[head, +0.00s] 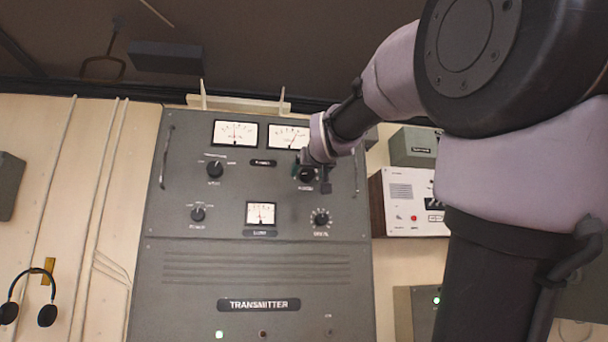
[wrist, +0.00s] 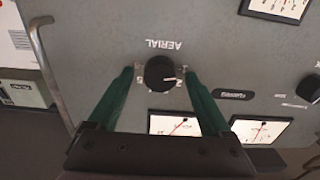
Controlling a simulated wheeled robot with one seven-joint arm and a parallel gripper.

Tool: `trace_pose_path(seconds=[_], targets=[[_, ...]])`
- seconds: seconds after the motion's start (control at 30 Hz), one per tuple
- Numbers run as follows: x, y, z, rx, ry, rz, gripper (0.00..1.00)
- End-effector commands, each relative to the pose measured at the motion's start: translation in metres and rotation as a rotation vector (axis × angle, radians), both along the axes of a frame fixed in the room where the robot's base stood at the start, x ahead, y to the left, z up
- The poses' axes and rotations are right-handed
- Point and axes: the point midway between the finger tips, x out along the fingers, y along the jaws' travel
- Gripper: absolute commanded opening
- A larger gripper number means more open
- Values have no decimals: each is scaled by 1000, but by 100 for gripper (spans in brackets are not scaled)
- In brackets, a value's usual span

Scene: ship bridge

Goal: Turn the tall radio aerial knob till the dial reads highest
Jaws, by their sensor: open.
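The wrist view is upside down, and the pointer lies to the right there. My gripper (wrist: 157,74) is open, with one green finger on each side of the knob; I cannot tell whether they touch it. In the head view my gripper (head: 308,172) partly covers the knob. The upper right dial (head: 287,137) is nearest the knob, its needle leaning right of centre. It also shows in the wrist view (wrist: 172,124).
The upper left dial (head: 235,132) and lower dial (head: 260,213) have needles near the middle. Other knobs (head: 215,169) sit on the panel. A metal handle (wrist: 47,65) runs along the panel edge beside my gripper. A white-fronted unit (head: 410,200) stands to the right.

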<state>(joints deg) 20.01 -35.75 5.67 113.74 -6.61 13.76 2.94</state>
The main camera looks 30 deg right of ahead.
Motion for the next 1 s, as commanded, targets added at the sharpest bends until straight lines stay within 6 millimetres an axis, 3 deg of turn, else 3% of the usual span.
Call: trace_pose_path(seconds=[0.17,0.27,0.4,0.73,1.0], targets=[[0,0,0,0,0,0,83],[0,0,0,0,0,0,52],[0,0,0,0,0,0,0],[0,0,0,46,-12,0,0],[0,0,0,213,-60,-1,0]])
